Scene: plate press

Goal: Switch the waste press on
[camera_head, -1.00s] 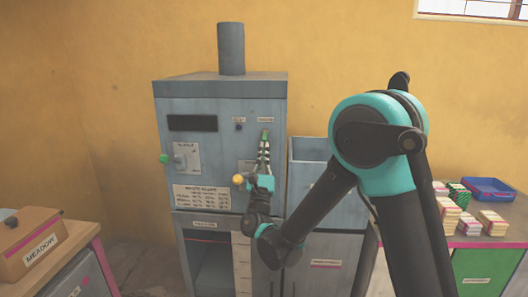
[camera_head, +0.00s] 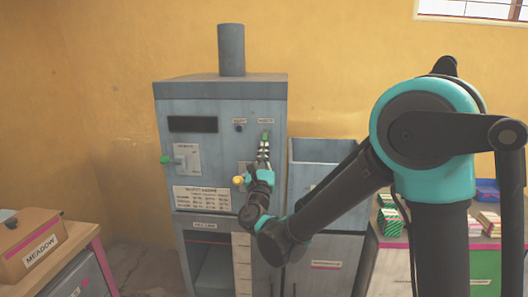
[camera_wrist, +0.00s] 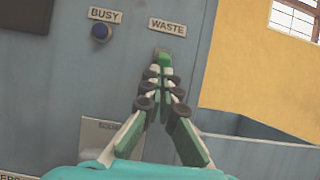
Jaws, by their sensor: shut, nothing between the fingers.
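The press (camera_head: 220,104) is a blue-grey cabinet with a chimney, against the back wall. A WASTE label (camera_wrist: 167,27) sits high on its front, and it also shows in the head view (camera_head: 265,121). Just below the label is a small green switch (camera_wrist: 165,59), largely hidden behind my fingertips. My gripper (camera_wrist: 160,74) is shut and empty, pointing up the panel. Its tips are right at the switch's lower side; I cannot tell whether they touch it. In the head view my gripper (camera_head: 264,143) covers the area below the label.
A dark blue BUSY lamp (camera_wrist: 102,33) is left of the WASTE label. A grey bin (camera_head: 325,151) stands right of the press. A box marked MEADOW (camera_head: 38,245) is at left.

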